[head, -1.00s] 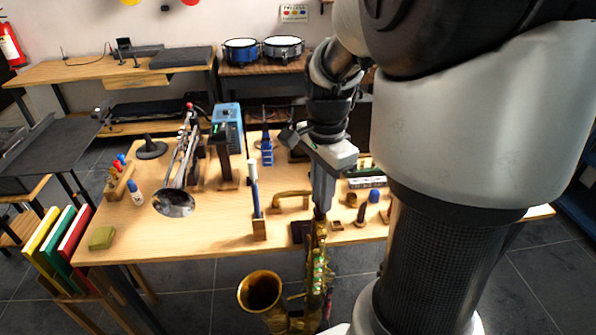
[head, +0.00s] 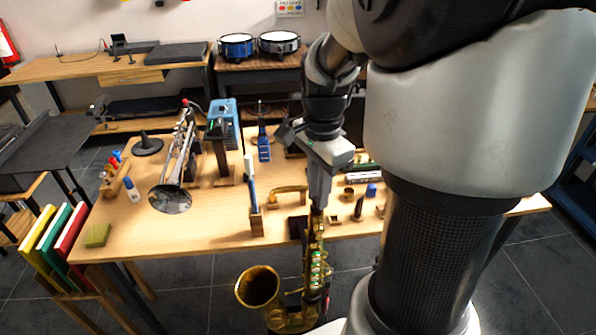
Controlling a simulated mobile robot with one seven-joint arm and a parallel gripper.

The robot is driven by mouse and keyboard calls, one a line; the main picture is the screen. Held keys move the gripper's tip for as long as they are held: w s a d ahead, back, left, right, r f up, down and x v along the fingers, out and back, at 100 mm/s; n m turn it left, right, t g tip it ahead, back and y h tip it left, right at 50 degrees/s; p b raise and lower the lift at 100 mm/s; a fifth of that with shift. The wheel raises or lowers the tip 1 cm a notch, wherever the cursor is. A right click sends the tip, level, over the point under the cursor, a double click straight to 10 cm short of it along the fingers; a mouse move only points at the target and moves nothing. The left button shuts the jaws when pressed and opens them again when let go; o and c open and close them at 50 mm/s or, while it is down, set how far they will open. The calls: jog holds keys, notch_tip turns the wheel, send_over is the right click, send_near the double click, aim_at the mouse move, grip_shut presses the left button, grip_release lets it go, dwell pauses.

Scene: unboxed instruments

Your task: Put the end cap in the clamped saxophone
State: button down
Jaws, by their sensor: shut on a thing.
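The brass saxophone (head: 316,268) stands upright at the table's front edge, its bell (head: 258,287) opening up at the lower left. A dark block (head: 298,228) at the table edge sits beside its upper end and may be part of the clamp. My gripper (head: 317,207) points down right over the top of the saxophone. It is shut on a small dark piece, taken as the end cap, mostly hidden between the fingers. I cannot tell whether the piece touches the saxophone's opening.
A blue stick in a wooden block (head: 256,222) and a brass curved tube (head: 288,190) are left of my gripper. Small parts and a blue cap (head: 371,190) lie right.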

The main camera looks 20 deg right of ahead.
jog(key=shift+f+b, duration=0.3)
jog(key=shift+f, duration=0.25)
dwell(0.7)
dwell(0.4)
jog(key=c, duration=1.6)
grip_release()
jog(key=shift+r, duration=0.1)
jog(key=shift+c, duration=0.2)
jog(key=shift+r+p, duration=2.55)
jog(key=shift+r, duration=0.35)
